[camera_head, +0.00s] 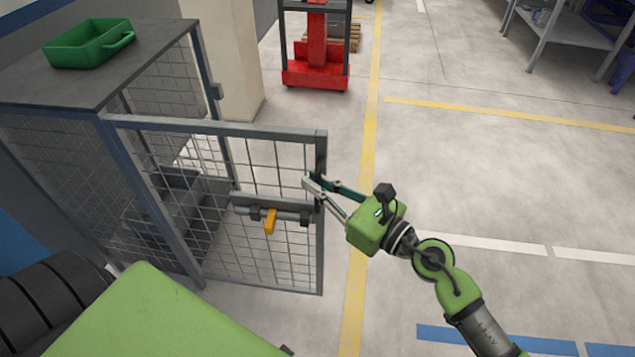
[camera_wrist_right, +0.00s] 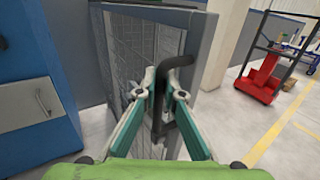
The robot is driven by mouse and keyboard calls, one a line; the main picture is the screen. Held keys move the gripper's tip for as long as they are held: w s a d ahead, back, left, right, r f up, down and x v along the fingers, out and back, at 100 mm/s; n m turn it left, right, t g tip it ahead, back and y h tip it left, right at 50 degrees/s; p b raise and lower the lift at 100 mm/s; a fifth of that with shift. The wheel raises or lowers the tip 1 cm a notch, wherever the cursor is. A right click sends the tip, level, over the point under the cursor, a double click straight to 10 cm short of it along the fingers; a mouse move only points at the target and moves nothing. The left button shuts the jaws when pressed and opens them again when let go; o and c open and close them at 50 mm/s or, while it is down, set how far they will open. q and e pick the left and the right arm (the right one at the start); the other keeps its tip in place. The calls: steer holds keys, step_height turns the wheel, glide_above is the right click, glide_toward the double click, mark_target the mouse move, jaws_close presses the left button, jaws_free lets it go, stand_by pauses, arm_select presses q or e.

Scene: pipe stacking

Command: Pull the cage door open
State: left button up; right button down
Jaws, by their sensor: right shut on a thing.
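The cage door (camera_head: 270,168), a grey frame with wire mesh, stands swung out from the grey cage (camera_head: 55,165) in the head view. A bolt with a yellow-orange tab (camera_head: 270,222) sits on its middle bar. My right gripper (camera_head: 312,188) is at the door's free edge. In the right wrist view, its fingers (camera_wrist_right: 164,95) are shut on a dark bent door handle (camera_wrist_right: 178,64), with the door seen nearly edge-on behind. My left gripper is not in view.
A green tray (camera_head: 90,44) sits on top of the cage. A grey bin (camera_head: 170,205) is inside it. A red lift cart (camera_head: 316,60) and a beige pillar (camera_head: 232,60) stand behind. A blue cabinet (camera_wrist_right: 30,60) is at left in the wrist view.

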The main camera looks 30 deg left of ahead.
steer(key=c, duration=2.2)
jaws_free()
steer(key=shift+w+d, duration=0.1)
steer(key=shift+o, duration=0.2)
steer(key=shift+d, duration=0.1)
steer(key=v, duration=0.7)
steer(key=shift+d, duration=0.15)
